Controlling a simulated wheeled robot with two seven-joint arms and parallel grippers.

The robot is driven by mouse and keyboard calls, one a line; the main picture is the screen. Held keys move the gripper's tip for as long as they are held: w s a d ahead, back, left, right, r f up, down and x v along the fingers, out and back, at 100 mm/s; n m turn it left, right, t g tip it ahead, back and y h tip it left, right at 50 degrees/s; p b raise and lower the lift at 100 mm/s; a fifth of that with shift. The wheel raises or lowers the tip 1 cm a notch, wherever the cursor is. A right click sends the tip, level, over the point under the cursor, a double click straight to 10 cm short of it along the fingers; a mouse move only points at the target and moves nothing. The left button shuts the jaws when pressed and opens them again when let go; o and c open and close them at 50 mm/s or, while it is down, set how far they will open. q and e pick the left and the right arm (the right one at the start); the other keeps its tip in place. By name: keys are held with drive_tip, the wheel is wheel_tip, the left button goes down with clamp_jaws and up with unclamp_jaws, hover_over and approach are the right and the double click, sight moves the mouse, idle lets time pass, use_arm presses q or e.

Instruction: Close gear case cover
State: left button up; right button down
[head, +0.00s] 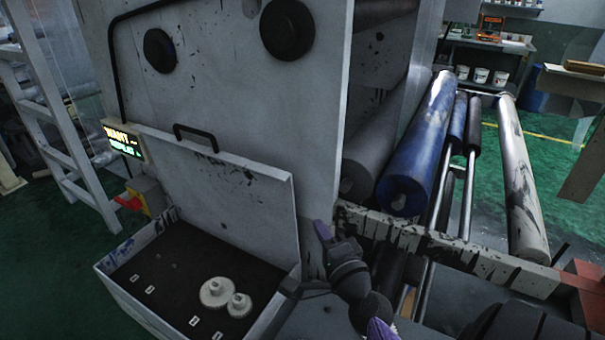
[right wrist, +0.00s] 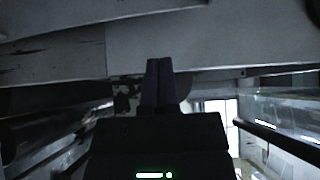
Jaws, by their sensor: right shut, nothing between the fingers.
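The gear case (head: 128,308) is an open white box at the lower left of the head view, with two pale gears (head: 216,292) inside on a dark floor. Its cover (head: 235,185) stands raised at the back of the box, with a black handle (head: 195,135) on its top edge. My left gripper is not in view.
The white machine panel (head: 230,80) with two black knobs (head: 286,28) rises behind the cover. A lit display (head: 124,140) and a red-yellow switch (head: 135,200) are left of it. Rollers, one blue (head: 420,145), lie to the right. Green floor (head: 40,270) is clear at left.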

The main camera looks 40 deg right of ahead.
drive_tip(key=x, duration=1)
drive_tip(key=shift+r, duration=0.15)
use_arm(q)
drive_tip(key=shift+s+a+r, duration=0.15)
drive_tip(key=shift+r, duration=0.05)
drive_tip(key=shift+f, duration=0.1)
